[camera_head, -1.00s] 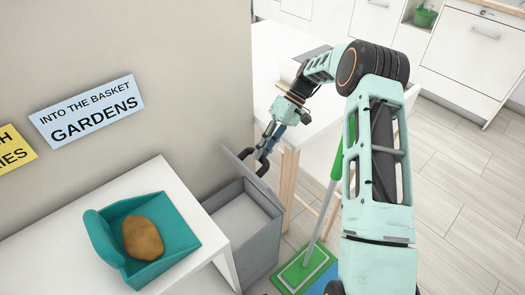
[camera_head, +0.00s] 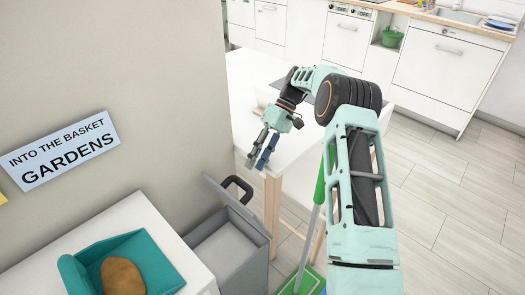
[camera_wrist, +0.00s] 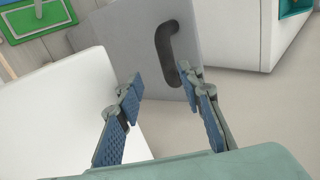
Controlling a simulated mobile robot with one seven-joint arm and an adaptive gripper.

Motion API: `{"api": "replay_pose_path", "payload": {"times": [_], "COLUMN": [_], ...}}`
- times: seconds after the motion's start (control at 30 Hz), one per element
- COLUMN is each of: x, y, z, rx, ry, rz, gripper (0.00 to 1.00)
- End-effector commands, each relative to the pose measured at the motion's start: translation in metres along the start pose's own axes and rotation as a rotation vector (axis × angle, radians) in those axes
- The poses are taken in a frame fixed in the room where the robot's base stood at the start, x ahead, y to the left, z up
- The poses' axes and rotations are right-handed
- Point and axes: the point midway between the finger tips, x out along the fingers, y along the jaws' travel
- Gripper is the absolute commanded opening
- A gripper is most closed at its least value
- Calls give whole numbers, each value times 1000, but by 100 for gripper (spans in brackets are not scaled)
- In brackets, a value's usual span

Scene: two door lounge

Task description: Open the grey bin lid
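The grey bin (camera_head: 252,274) stands beside the white table, against the wall. Its grey lid (camera_head: 228,203) stands raised along the bin's far right edge, and the bin's opening shows. The lid's dark handle (camera_head: 243,183) sticks up behind the lid; it also shows in the wrist view (camera_wrist: 164,45) on a grey face. My gripper (camera_head: 256,163) is above and just right of the handle, near the table corner. In the wrist view my gripper (camera_wrist: 161,82) has its fingers apart with nothing between them. The handle looks close to the right fingertip; I cannot tell whether they touch.
A white table (camera_head: 290,150) with wooden legs stands right behind the bin. A green-handled mop (camera_head: 318,190) is close to its right. A white stand (camera_head: 170,235) at the front left carries a teal tray (camera_head: 75,270) with a brown potato-like object (camera_head: 122,275). Open floor lies at right.

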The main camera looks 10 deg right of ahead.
Motion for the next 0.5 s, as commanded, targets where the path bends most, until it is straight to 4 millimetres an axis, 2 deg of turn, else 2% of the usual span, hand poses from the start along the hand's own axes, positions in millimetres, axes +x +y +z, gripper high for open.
{"api": "replay_pose_path", "payload": {"times": [0.07, 0.2, 0.5], "x": [-14, -29, -42], "y": [1, 1, 1], "z": [0, 0, 1], "rx": [0, 0, 1], "ry": [2, 1, -1], "rz": [2, 0, 0], "gripper": [34, 34, 34]}}
